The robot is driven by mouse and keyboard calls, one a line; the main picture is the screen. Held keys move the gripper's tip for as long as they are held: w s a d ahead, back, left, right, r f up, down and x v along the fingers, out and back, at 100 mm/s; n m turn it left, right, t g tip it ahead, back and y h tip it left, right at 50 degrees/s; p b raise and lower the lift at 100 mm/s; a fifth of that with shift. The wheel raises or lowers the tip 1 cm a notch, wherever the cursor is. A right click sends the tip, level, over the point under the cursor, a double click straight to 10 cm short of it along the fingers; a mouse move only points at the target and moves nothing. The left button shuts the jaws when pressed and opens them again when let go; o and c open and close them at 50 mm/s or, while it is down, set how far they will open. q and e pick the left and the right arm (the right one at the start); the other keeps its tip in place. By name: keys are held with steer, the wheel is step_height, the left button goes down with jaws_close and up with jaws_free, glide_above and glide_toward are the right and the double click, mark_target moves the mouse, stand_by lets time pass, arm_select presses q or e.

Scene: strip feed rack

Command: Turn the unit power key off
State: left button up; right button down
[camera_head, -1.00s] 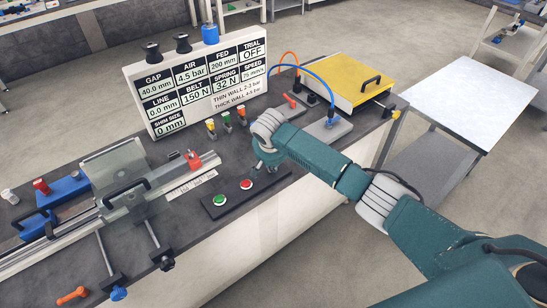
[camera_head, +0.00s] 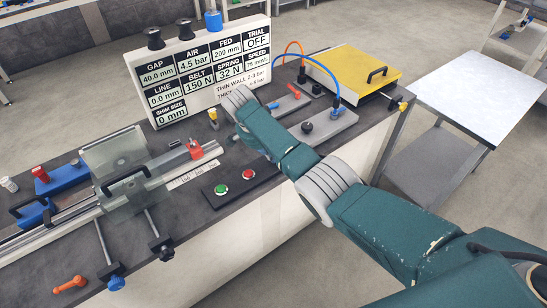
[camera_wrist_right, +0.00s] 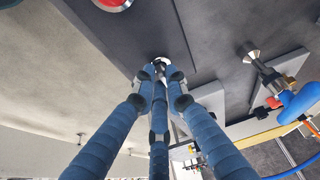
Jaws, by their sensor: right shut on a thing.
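My right gripper (camera_wrist_right: 160,82) shows in the right wrist view with its blue, dark-jointed fingers drawn together. They are shut on the unit power key (camera_wrist_right: 160,61), of which only a small pale metallic bit shows at the fingertips. The fingers cover the rest, so I cannot tell which way the key is turned. In the head view my right wrist hides the fingertips and the key, below the display board (camera_head: 205,73). The board reads TRIAL OFF. My left gripper is not in view.
A button box with a green button (camera_head: 221,189) and a red button (camera_head: 248,174) lies in front of my right arm. A yellow-topped box (camera_head: 352,72) with blue and orange hoses is at the right. A clear guard (camera_head: 120,160) stands at the left.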

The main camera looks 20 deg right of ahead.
steer(key=shift+m, duration=0.4)
steer(key=c, duration=1.8)
jaws_free()
steer(key=shift+o, duration=0.2)
steer(key=shift+a+r, duration=0.1)
steer(key=shift+r, duration=0.15)
steer(key=v, duration=1.1)
steer(key=shift+r, duration=0.3)
steer(key=shift+w+a, duration=0.1)
steer(key=shift+w, duration=0.05)
